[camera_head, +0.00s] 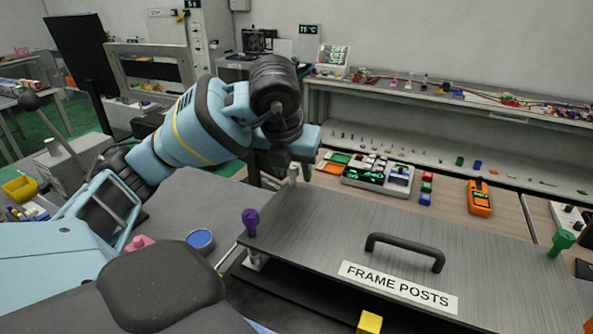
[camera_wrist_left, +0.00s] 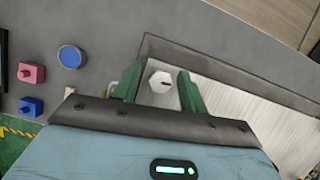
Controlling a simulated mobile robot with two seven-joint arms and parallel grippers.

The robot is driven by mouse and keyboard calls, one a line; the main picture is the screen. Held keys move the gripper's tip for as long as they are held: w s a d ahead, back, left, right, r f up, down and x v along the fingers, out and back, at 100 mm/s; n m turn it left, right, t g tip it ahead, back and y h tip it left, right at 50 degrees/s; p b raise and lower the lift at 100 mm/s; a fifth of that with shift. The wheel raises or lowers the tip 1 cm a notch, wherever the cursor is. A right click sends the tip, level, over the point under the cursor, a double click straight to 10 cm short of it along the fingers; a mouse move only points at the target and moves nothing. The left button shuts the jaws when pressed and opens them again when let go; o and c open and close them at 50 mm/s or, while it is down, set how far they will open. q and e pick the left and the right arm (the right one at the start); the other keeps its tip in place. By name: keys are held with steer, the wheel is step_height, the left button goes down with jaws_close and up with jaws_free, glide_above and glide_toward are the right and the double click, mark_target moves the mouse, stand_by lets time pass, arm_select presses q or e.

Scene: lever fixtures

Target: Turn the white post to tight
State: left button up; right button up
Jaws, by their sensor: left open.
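The white post (camera_head: 293,175) stands at the far left corner of the grey frame plate (camera_head: 330,225) labelled FRAME POSTS. My left gripper (camera_head: 279,173) is over that corner, pointing down. In the left wrist view the white post (camera_wrist_left: 160,81) shows as a hexagonal head between the two green fingers of my open left gripper (camera_wrist_left: 159,74). Clear gaps show on both sides of the head, so the fingers look apart from it. Whether the fingertips are level with the head I cannot tell. My right gripper is not in view.
A purple post (camera_head: 250,222), a green post (camera_head: 562,240) and a yellow post (camera_head: 369,322) stand at other corners. A dark handle (camera_head: 405,248) rises from the plate. A blue round item (camera_head: 201,241) lies left. An orange meter (camera_head: 479,198) lies behind.

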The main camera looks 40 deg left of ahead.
arm_select(q)
steer(key=shift+w+f, duration=0.15)
steer(key=shift+f, duration=0.15)
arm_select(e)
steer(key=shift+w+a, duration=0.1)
arm_select(q)
steer(key=shift+c, duration=0.4)
steer(key=c, duration=0.7)
jaws_close()
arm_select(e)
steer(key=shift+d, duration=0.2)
